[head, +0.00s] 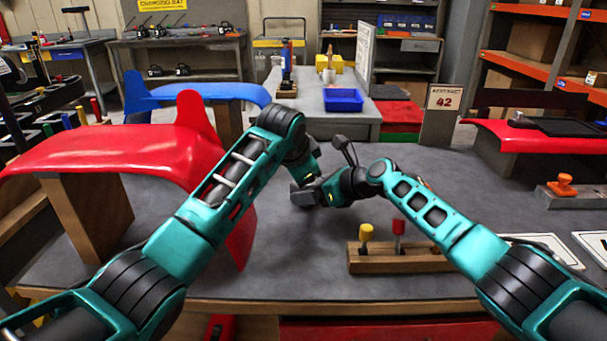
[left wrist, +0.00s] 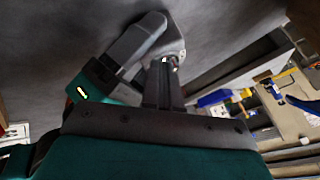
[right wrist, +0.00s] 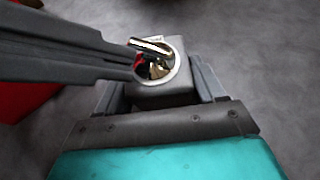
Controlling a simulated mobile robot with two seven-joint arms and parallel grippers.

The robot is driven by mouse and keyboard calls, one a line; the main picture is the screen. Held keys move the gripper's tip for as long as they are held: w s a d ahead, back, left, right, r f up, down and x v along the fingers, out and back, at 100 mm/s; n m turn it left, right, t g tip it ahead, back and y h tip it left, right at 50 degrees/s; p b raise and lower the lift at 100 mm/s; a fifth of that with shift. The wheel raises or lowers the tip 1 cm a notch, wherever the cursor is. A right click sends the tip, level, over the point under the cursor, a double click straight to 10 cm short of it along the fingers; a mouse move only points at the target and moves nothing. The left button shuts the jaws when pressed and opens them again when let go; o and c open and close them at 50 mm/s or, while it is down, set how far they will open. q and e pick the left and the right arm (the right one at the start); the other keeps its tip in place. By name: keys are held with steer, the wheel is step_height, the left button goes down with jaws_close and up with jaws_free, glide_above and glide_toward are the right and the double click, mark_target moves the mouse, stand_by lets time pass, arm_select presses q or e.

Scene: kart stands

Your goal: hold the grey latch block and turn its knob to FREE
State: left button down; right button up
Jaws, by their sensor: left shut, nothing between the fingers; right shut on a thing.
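The grey latch block (right wrist: 165,98) is between the fingers of my right gripper (right wrist: 163,85) in the right wrist view. My right gripper is shut on it. A round pale ring on the block surrounds a shiny metal knob (right wrist: 150,46) with a little red beside it. I cannot read the knob's setting. My left gripper (left wrist: 163,80) is shut with nothing between its fingers. Its tips reach the knob end of the block, but I cannot tell whether they touch the knob. In the head view my two grippers (head: 322,190) meet above the grey table, and the block is mostly hidden.
A wooden rack (head: 400,262) with yellow and red handles stands at the front right. A red kart panel (head: 110,150) on a wooden stand is at the left. The table's front middle (head: 290,270) is clear.

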mark_target(292, 182)
arm_select(q)
steer(key=shift+w, duration=0.1)
steer(key=shift+w+a+m+g+h, duration=0.15)
steer(key=shift+w+a+m+h, duration=0.15)
steer(key=shift+m, duration=0.3)
steer(key=shift+w+a+m+g+h, duration=0.15)
steer(key=shift+w+a+m+h, duration=0.1)
steer(key=shift+m+h, duration=0.25)
steer(key=m, duration=0.1)
steer(key=m+g+h, duration=0.1)
steer(key=m, duration=0.1)
steer(key=shift+w+a+m+g+h, duration=0.2)
steer(key=shift+a+m+g+h, duration=0.1)
steer(key=shift+a, duration=0.05)
arm_select(e)
steer(key=shift+s+a, duration=0.1)
arm_select(q)
steer(key=shift+w+m+h, duration=0.1)
steer(key=shift+m+h, duration=0.2)
steer(key=shift+m, duration=0.4)
steer(key=shift+w+a, duration=0.15)
arm_select(e)
steer(key=shift+o, duration=0.2)
arm_select(q)
steer(key=shift+w+a, duration=0.2)
steer(key=shift+w, duration=0.2)
arm_select(e)
steer(key=shift+o, duration=0.4)
steer(key=shift+s+a, duration=0.1)
